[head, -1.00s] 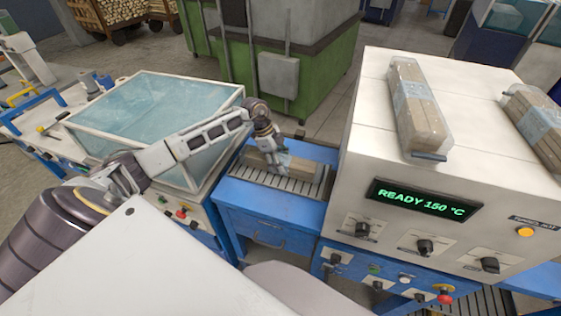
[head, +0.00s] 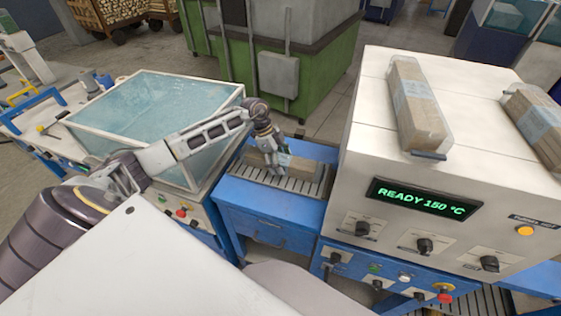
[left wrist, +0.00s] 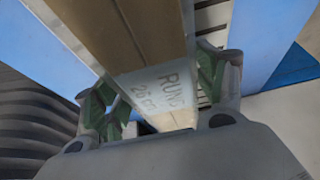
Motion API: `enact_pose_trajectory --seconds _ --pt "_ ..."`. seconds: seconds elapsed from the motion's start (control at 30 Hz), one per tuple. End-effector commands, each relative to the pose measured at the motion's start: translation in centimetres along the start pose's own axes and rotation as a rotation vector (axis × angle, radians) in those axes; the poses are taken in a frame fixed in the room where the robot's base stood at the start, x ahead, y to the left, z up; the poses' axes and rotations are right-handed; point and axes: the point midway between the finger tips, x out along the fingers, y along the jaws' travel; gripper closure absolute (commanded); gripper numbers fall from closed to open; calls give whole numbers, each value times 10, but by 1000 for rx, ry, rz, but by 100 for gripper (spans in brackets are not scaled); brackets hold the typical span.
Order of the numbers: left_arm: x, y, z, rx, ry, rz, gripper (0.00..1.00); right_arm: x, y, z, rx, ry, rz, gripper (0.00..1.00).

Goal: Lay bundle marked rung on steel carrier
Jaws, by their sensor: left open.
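The wrapped wood bundle marked RUNG (left wrist: 165,88) fills the middle of the left wrist view, its pale label facing my camera. In the head view the bundle (head: 302,164) lies on a slatted grey metal bed (head: 292,185) on top of a blue stand. My left gripper (head: 274,168) is over the bundle, pointing down. In the left wrist view its open fingers (left wrist: 163,96) stand on either side of the bundle. Whether a finger touches it I cannot tell. Part of the bundle is hidden behind the gripper. My right gripper is out of view.
A white machine (head: 400,200) reading READY 150 °C stands right of the bed, with two wrapped bundles on top (head: 418,108) (head: 540,125). A glass-covered case (head: 150,110) stands at left, under my left arm. A green machine (head: 310,85) stands behind.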

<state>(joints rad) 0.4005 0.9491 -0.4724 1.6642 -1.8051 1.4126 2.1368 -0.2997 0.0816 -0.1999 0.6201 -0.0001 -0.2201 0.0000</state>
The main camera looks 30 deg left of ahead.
Motion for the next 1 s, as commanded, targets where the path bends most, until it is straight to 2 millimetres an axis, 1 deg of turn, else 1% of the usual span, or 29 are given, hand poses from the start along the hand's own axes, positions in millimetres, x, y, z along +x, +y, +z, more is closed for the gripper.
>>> enact_pose_trajectory --seconds 0.17,0.27,0.47,0.8,1.0 --pt "-9 -1 0 0 -1 -1 29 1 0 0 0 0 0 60" --pt "-18 -1 0 0 -2 -2 29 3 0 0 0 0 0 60" --pt "-45 -1 1 1 -2 -3 29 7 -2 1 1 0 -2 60" --pt "-95 -1 0 0 -1 -3 29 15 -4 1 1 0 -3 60" --pt "-114 0 0 0 0 0 29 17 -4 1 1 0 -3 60"
